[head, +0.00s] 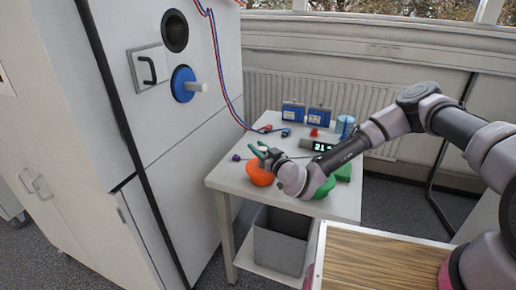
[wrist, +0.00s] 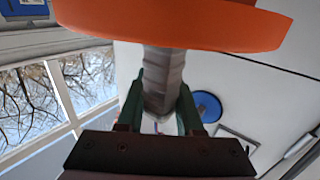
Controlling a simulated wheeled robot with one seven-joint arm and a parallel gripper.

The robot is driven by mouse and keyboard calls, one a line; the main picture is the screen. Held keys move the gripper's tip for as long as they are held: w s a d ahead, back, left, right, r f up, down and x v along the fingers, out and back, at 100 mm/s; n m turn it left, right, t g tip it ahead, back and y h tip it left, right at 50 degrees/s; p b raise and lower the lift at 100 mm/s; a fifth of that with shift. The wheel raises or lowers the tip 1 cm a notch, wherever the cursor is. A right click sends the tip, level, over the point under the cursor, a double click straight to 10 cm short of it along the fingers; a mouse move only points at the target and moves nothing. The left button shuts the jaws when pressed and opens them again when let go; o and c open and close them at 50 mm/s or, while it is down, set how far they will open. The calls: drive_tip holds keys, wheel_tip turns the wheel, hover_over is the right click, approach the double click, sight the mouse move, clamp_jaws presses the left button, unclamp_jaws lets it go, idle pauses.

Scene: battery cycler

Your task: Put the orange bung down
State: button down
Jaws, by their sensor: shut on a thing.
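The orange bung (head: 260,174) is a round orange disc with a grey stem. In the head view it is at the left part of the small white table (head: 228,180), at or just above its top; I cannot tell whether it touches. My gripper (head: 266,155) is beside it. In the wrist view the orange disc (wrist: 175,22) fills the top, and the green fingers of my gripper (wrist: 160,115) are shut on its grey stem.
A blue bung (head: 183,84) sits in the white cabinet wall, below an open dark port (head: 174,31). Blue batteries (head: 305,114), a digital display (head: 318,146), a blue cylinder (head: 345,125) and green things (head: 343,172) crowd the table's back and right. A grey bin (head: 281,242) stands below.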

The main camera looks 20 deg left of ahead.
drive_tip(key=shift+f, duration=0.15)
drive_tip(key=c, duration=0.6)
unclamp_jaws()
drive_tip(key=shift+o, duration=0.2)
drive_tip(key=shift+s+d, duration=0.15)
drive_tip(key=v, duration=1.1)
drive_tip(key=shift+s+d, duration=0.2)
drive_tip(key=shift+s, duration=0.05)
